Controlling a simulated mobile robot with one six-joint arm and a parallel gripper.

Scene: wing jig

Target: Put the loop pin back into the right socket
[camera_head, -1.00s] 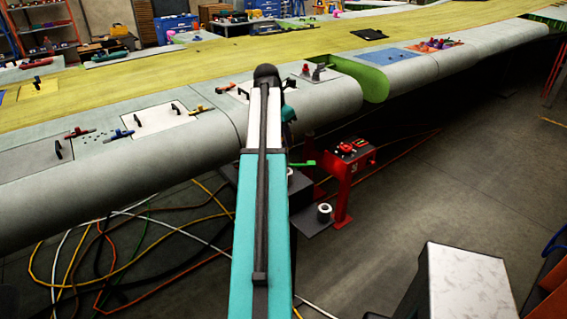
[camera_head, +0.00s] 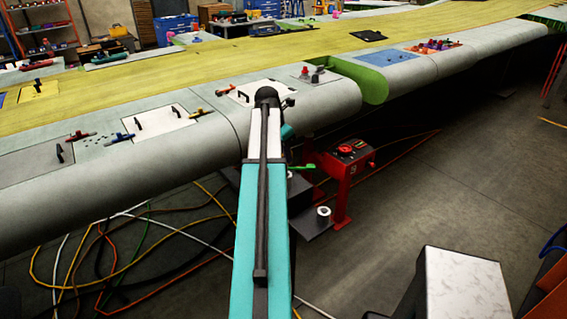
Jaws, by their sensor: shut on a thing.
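My arm (camera_head: 262,215) reaches up the middle of the view toward the wing's front edge. Its elbow end covers part of a white panel (camera_head: 250,94) with dark handles on the wing. A small dark part and a teal part show just right of the elbow, but I cannot make out any gripper fingers. My gripper is hidden behind the arm. I cannot identify the loop pin or the right socket in this view.
The long wing (camera_head: 330,110) crosses the view, with hatch panels and small tools on top. A red stand (camera_head: 342,180) is below it, right of my arm. Cables lie on the floor at left. A marble-topped block (camera_head: 465,280) stands at lower right. The right floor is mostly clear.

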